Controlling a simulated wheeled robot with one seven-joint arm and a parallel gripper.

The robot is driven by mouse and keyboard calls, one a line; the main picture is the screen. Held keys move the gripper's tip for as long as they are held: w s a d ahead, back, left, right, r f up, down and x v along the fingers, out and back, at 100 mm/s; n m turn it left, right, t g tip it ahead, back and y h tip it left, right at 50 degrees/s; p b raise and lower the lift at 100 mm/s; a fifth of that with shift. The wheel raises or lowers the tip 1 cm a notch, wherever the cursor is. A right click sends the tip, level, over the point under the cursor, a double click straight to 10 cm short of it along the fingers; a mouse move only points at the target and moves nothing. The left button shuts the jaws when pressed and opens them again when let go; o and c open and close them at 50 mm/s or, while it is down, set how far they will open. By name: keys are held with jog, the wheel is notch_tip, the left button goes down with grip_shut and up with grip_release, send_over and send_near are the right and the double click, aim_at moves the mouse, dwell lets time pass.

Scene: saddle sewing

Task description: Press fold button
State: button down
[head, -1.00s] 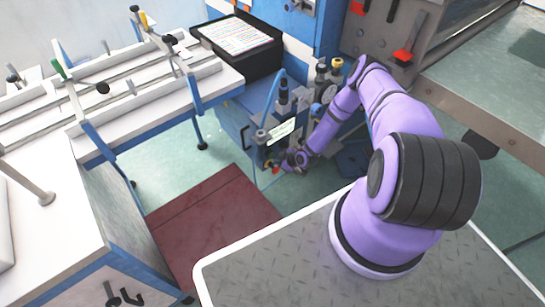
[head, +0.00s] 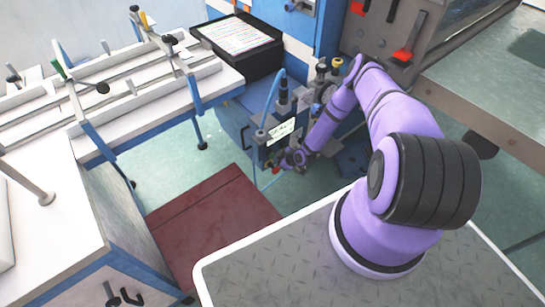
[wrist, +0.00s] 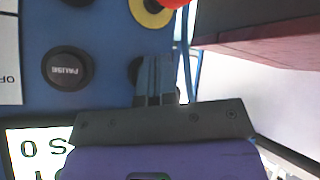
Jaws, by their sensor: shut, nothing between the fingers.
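The blue control panel (wrist: 110,112) fills the left of the wrist view, with a black button marked PAUSE (wrist: 67,68) on it. A dark round button (wrist: 134,72) is mostly hidden behind my gripper (wrist: 155,62), so its label cannot be read. My gripper is shut and empty, its fingertips over or in front of that dark button; I cannot tell whether they touch it. In the head view my gripper (head: 284,160) is small, at the front of the blue machine (head: 232,115). No button label reading fold is legible.
A red stop button on a yellow ring (wrist: 150,14) lies just beyond my fingertips. A lit display (wrist: 35,150) is at lower left. In the head view, a white-topped table (head: 45,190) stands left and a dark red mat (head: 215,225) lies on the floor.

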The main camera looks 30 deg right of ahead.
jog(key=shift+w+a+r, duration=0.1)
jog(key=shift+w+r, duration=0.1)
jog(key=shift+w, duration=0.3)
jog(key=shift+w+r, duration=0.2)
jog(key=shift+w, duration=0.3)
dwell(0.8)
jog(key=shift+s, duration=0.15)
jog(key=shift+s+a, duration=0.15)
jog(key=shift+s, duration=0.3)
jog(key=s, duration=0.5)
jog(key=shift+s+d+f, duration=0.25)
jog(key=shift+s+d, duration=0.05)
jog(key=shift+d, duration=0.05)
jog(key=shift+s+d, duration=0.1)
jog(key=shift+d, duration=0.05)
dwell(0.8)
